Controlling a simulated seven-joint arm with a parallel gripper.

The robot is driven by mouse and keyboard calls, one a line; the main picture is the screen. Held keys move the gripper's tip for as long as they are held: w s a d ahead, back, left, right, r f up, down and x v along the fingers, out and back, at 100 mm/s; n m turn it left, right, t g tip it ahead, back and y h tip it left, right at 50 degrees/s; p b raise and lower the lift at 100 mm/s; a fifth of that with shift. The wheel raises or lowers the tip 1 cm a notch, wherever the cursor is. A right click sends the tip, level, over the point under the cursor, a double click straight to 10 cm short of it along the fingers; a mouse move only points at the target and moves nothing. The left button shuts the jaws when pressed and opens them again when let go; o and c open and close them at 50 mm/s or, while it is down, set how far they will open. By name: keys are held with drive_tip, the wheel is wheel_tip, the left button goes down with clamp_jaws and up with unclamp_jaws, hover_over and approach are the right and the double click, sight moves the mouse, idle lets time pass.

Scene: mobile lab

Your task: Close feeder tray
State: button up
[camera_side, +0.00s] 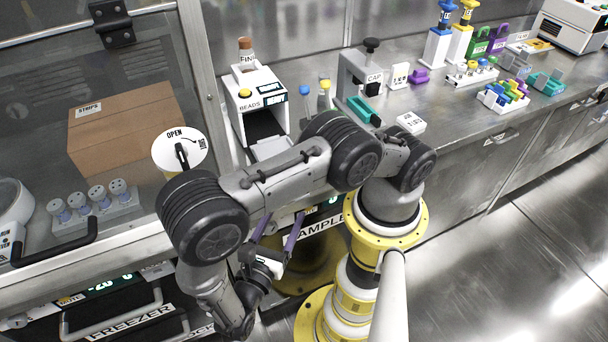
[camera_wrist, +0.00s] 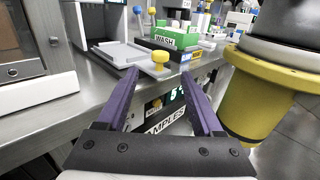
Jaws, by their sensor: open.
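A white feeder box labelled BEADS (camera_side: 250,88) stands on the bench beside the glass cabinet, with a dark opening low in its front. A pale tray (camera_side: 268,148) sticks out of this opening; my arm hides its near part. In the wrist view the flat grey tray (camera_wrist: 118,54) extends from the white box, with a yellow knob (camera_wrist: 158,58) at its front end. My gripper (camera_side: 281,222) is open and empty, its purple fingers below and in front of the tray. In the wrist view the knob appears just beyond the gap between the fingertips (camera_wrist: 158,72), apart from them.
A green WASH box (camera_wrist: 178,38) stands just behind the knob. My yellow base (camera_wrist: 255,100) is close on the right. A drawer labelled SAMPLES (camera_wrist: 165,120) lies under the bench edge. The glass cabinet with an OPEN dial (camera_side: 185,145) is at left.

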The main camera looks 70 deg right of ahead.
drive_tip(key=d, duration=1.3)
drive_tip(key=shift+d, duration=0.1)
clamp_jaws()
idle(1.0)
